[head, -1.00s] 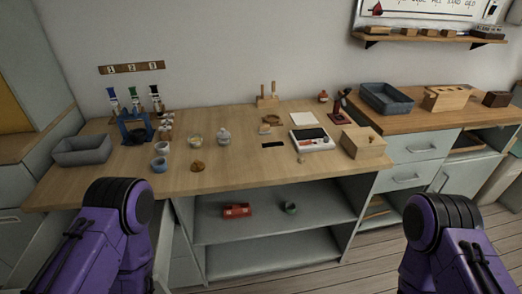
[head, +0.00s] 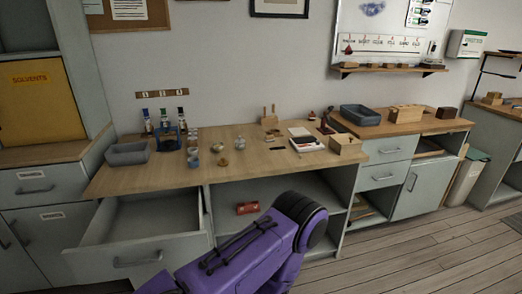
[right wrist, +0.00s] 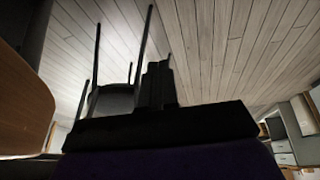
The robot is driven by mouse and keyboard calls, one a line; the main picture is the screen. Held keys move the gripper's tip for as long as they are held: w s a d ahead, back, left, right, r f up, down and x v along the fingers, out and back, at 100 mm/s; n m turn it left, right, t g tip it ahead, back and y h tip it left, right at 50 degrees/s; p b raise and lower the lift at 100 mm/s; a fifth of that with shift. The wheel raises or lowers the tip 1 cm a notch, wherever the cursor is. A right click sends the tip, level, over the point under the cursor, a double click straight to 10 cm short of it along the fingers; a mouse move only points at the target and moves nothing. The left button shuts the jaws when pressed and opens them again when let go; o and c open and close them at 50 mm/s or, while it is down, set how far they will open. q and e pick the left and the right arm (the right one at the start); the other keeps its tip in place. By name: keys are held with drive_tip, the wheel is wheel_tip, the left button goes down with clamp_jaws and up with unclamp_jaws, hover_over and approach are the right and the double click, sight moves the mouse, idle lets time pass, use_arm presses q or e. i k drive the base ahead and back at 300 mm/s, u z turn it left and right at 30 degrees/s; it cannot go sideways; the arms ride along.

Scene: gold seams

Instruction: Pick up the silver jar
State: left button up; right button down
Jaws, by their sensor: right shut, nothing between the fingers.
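A small silver-grey lidded jar (head: 240,142), seemingly the silver jar, stands upright on the wooden workbench (head: 180,172) in the head view. It is near the bench's middle, behind the front edge, and nothing holds it. My right gripper (right wrist: 157,85) shows in the right wrist view as dark fingers close together. It is shut and empty, with floor planks behind it and away from the jar. My left gripper is not in view. A purple arm of mine crosses the bottom of the head view, without its gripper showing.
An open empty drawer (head: 145,218) juts out at the bench's left front. Small pots (head: 193,158), a brown lump (head: 223,162) and a blue bottle rack (head: 168,140) stand near the jar. A red box (head: 247,208) sits on the lower shelf.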

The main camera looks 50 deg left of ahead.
sight(238, 147)
drive_tip(key=i, duration=0.9)
drive_tip(key=u, duration=0.8)
drive_tip(key=i, duration=0.7)
drive_tip(key=u, duration=0.75)
